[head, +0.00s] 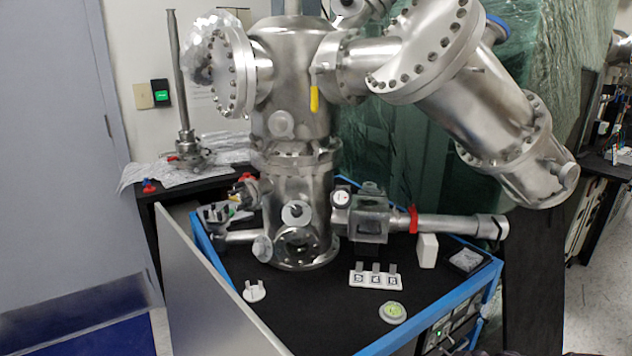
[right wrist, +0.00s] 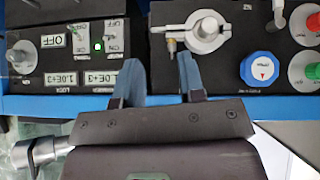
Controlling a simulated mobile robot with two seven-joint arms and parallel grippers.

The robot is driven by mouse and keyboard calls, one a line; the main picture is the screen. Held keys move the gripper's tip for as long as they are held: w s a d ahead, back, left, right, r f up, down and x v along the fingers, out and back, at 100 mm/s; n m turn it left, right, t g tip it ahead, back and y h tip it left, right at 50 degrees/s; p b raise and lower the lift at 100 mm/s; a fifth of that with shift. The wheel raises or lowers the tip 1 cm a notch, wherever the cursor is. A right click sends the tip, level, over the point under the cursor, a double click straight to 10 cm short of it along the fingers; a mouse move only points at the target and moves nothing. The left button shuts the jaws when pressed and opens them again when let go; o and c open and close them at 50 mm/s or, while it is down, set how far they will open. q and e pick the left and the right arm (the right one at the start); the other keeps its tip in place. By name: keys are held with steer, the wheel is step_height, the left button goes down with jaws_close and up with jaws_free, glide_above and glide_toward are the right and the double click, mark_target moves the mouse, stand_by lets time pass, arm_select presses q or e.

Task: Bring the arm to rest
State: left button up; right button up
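My right gripper (right wrist: 157,78) shows in the right wrist view, its two blue-grey fingers apart with nothing between them. It is in front of a control panel (right wrist: 85,95) with a green light, switches and printed labels. A second panel part with a round silver fitting (right wrist: 203,32) lies beyond the right finger. I cannot tell whether the fingertips touch the panels. My left gripper is not in view. In the head view I make out neither gripper clearly.
A steel vacuum chamber (head: 290,100) stands on a black-topped bench with a blue frame (head: 395,335). A white block with several labelled switches (head: 375,281), a round white piece (head: 254,292) and a disc with a green centre (head: 393,312) lie on the bench. A blue knob (right wrist: 260,69) sticks out near the right gripper.

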steer(key=s+a+m+t+y+p, duration=0.1)
steer(key=s+a+t+y+p, duration=0.15)
steer(key=s+a, duration=1.2)
steer(key=s+d+r+m+h+p, duration=0.1)
steer(key=s+d+m+h, duration=0.1)
steer(key=s+d, duration=0.3)
steer(key=s+d+r+m+t+h+p, duration=0.1)
steer(key=s+d+m+h, duration=0.2)
steer(key=s, duration=0.7)
steer(key=d+h, duration=0.1)
steer(key=d, duration=0.1)
steer(key=shift+s+d, duration=0.2)
steer(key=shift+d, duration=0.1)
